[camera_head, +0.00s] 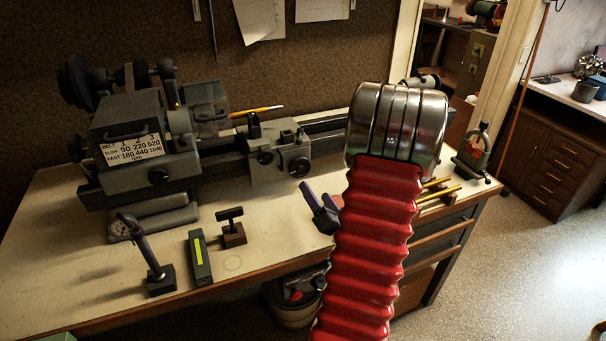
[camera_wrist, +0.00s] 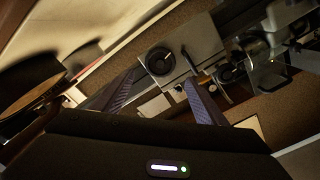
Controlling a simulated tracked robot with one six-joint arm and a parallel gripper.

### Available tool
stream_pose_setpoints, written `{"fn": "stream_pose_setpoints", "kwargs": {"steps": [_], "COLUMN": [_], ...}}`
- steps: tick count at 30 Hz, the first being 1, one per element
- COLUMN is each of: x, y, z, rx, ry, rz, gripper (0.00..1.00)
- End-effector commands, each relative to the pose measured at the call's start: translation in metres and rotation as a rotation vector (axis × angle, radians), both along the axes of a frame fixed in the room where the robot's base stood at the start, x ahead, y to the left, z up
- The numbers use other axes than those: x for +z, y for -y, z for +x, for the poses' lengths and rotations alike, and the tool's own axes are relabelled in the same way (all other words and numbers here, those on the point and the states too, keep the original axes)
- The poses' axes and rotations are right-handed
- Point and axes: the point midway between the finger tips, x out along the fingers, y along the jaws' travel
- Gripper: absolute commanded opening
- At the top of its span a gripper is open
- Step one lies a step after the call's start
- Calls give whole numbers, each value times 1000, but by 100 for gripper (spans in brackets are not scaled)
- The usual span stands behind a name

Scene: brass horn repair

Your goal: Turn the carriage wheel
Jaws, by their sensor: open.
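The lathe carriage (camera_head: 281,150) sits on the bed, right of the headstock.
My red-sleeved arm hides part of the bench's right side. A brass rod (camera_head: 257,111) sticks out from the chuck. On the bench front stand a lever on a base (camera_head: 153,262), a green-marked block (camera_head: 200,258) and a small T-handled tool (camera_head: 232,229).

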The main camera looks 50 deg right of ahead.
Motion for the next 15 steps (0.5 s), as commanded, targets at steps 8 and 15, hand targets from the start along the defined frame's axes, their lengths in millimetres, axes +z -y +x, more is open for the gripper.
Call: {"fn": "stream_pose_setpoints", "kwargs": {"steps": [8, 15], "x": [0, 0], "y": [22, 41], "z": [38, 70], "rx": [3, 3], "ry": [1, 1], "rz": [-2, -1], "gripper": [66, 66]}}
